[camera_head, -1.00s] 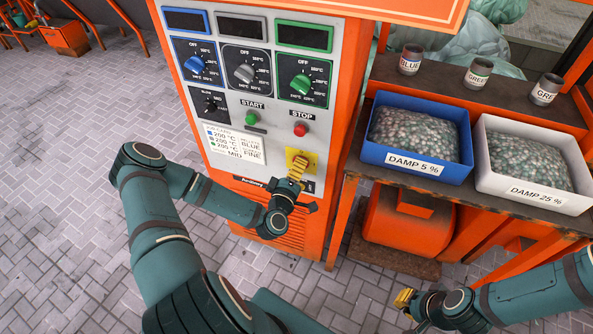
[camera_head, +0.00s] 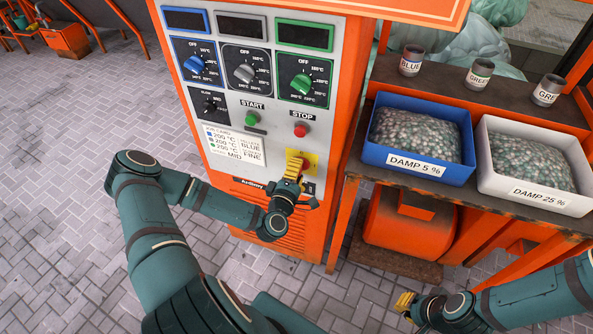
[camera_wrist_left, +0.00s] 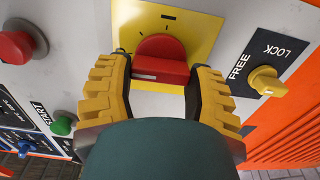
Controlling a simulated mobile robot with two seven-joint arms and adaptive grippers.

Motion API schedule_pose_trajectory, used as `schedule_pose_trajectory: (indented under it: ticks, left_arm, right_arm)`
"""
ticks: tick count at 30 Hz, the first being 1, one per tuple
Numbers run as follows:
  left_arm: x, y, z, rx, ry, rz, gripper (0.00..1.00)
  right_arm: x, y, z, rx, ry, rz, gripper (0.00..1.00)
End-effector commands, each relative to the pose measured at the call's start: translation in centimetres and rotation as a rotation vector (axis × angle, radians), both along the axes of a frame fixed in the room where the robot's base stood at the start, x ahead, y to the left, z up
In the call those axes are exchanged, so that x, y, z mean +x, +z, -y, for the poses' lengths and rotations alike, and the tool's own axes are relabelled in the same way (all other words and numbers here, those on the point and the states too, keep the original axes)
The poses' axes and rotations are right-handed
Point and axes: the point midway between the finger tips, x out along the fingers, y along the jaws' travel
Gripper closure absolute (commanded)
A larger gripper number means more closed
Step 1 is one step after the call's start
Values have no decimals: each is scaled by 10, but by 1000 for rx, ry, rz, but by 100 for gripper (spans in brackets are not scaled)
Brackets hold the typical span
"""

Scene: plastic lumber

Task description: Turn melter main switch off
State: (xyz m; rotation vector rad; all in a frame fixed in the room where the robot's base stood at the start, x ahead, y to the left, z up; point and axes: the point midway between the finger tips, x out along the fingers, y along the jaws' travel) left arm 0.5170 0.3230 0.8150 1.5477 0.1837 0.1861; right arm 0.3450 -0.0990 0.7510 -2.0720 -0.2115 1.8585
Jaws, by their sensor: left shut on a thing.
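The melter's main switch (camera_wrist_left: 163,60) is a red rotary knob on a yellow plate (camera_wrist_left: 205,28), low on the front of the orange and grey machine. In the head view the red knob (camera_head: 306,164) is partly hidden by my left gripper (camera_head: 296,163). In the left wrist view the yellow-padded fingers of my left gripper (camera_wrist_left: 160,68) stand on either side of the knob and are shut on its bar. My right gripper (camera_head: 404,302) is at the lower right, away from the machine. Its finger opening is too small to judge.
Above the switch are a red stop button (camera_head: 301,130), a green start button (camera_head: 252,118) and temperature dials. A yellow FREE/LOCK knob (camera_wrist_left: 267,82) sits beside the switch plate. A blue bin (camera_head: 375,158) and a white bin (camera_head: 490,188) stand on a table at right.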

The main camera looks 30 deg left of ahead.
Motion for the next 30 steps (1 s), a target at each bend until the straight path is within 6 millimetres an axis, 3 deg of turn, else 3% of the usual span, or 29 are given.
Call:
schedule_pose_trajectory:
  ticks: [4,5,7,20,30]
  left_arm:
    - [0,0,0,-2,0,0,80]
    - [0,0,0,-2,0,0,34]
    - [0,0,0,-1,0,0,11]
    - [-7,0,2,0,-1,-2,11]
    - [-68,-1,17,-4,-1,-3,11]
  right_arm:
    - [0,0,0,0,0,0,100]
    - [0,0,0,0,0,0,100]
    - [0,0,0,0,0,0,100]
    - [0,0,0,0,0,0,100]
    - [0,0,0,0,0,0,100]
